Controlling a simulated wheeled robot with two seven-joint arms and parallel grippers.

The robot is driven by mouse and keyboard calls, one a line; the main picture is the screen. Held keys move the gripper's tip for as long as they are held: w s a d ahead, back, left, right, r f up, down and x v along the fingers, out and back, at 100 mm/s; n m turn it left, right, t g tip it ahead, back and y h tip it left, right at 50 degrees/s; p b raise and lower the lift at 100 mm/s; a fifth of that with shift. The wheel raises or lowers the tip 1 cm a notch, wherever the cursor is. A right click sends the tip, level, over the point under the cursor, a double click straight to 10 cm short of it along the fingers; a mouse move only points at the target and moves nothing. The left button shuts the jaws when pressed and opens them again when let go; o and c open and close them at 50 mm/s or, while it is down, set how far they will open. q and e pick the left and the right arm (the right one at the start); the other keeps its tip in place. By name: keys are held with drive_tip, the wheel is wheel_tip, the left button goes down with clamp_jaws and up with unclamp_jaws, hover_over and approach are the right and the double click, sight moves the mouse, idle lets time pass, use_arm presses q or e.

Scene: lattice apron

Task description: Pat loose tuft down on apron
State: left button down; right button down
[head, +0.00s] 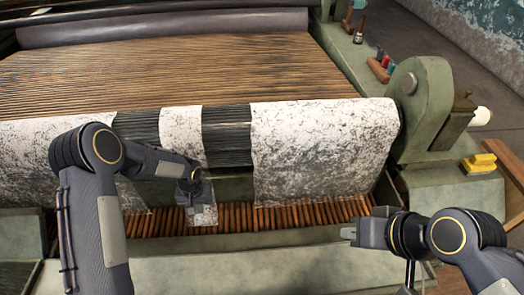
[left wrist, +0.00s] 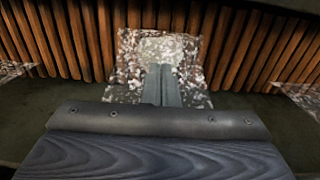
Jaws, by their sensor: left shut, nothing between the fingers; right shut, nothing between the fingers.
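The lattice apron (head: 265,218) is a row of brown wooden slats along the front of the machine; it also shows in the left wrist view (left wrist: 85,40). A speckled white tuft (head: 207,216) lies across the slats, partly hidden by my left gripper (head: 192,197). In the left wrist view the tuft (left wrist: 192,52) spreads around the fingertips (left wrist: 162,68). My left gripper is shut and points down at the tuft; I cannot tell whether it touches. My right gripper (head: 349,233) is shut and empty, off to the right, in front of the slats.
Speckled white web (head: 325,145) hangs over the dark roller at right, with a narrower strip (head: 181,125) left of it. A green end housing (head: 422,105) stands at right. A yellow block (head: 479,163) sits beside it. The front green ledge (head: 260,268) is clear between my arms.

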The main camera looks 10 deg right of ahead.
use_arm(q)
drive_tip(key=shift+f+b, duration=0.7)
drive_tip(key=shift+f, duration=0.15)
drive_tip(key=shift+r, duration=0.15)
idle(0.8)
wheel_tip(320, 180, up, 8)
drive_tip(key=p, duration=0.4)
idle(0.3)
idle(0.4)
